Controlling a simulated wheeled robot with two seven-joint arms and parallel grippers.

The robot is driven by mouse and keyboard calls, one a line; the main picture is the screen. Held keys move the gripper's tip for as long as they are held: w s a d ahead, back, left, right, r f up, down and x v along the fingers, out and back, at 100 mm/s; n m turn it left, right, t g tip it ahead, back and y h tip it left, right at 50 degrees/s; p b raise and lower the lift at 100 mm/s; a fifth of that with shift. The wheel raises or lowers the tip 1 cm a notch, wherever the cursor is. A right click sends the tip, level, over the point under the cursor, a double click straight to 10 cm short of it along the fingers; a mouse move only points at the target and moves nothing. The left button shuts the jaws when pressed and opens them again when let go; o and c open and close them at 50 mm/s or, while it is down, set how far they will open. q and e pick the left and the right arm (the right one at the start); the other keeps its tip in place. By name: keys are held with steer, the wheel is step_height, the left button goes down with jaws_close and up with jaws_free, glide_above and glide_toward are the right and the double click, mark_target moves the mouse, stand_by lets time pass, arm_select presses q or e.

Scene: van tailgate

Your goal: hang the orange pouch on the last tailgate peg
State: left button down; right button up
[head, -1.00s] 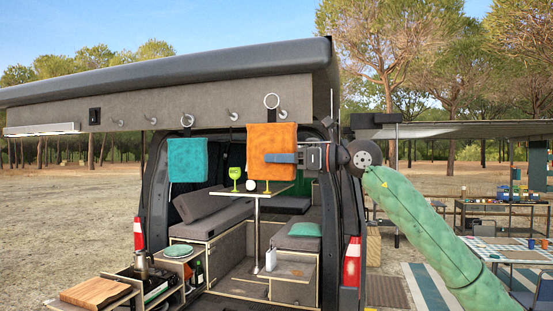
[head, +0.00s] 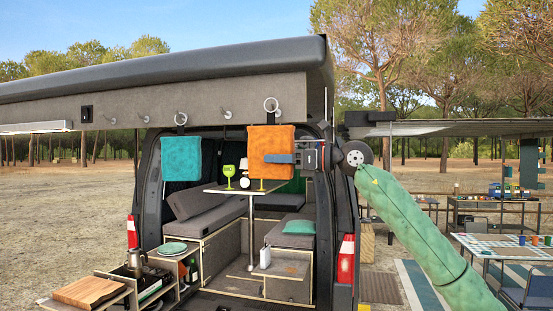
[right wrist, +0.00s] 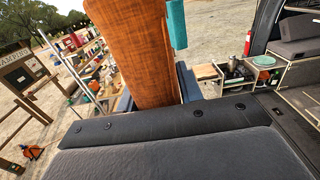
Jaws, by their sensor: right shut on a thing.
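The orange pouch (head: 271,138) is in front of the tailgate panel at its right end, upright, its ring (head: 271,104) on top. The ring overlaps the base of the last peg (head: 279,114); I cannot tell whether it is around the peg or in front of it. My right gripper (head: 280,158) is shut on the pouch's lower part, coming from the right. In the right wrist view the pouch (right wrist: 132,45) stands up between the fingers; its ring is out of that picture. My left gripper is not in view.
A teal pouch (head: 181,158) hangs from a peg to the left; it also shows in the right wrist view (right wrist: 177,22). Other pegs (head: 226,113) along the panel are bare. Below is the van's table (head: 240,188) with green cups. The van's right door frame (head: 322,190) is near my arm.

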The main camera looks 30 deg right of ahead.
steer(key=shift+w+d, duration=0.4)
steer(key=shift+w, duration=0.15)
steer(key=shift+w+d+f+b, duration=0.25)
steer(key=shift+w+d+f, duration=0.2)
steer(key=shift+d, duration=0.15)
steer(key=shift+w+d+f+b, duration=0.25)
steer(key=shift+w+d+f, duration=0.2)
steer(key=shift+d, duration=0.15)
steer(key=o, duration=1.2)
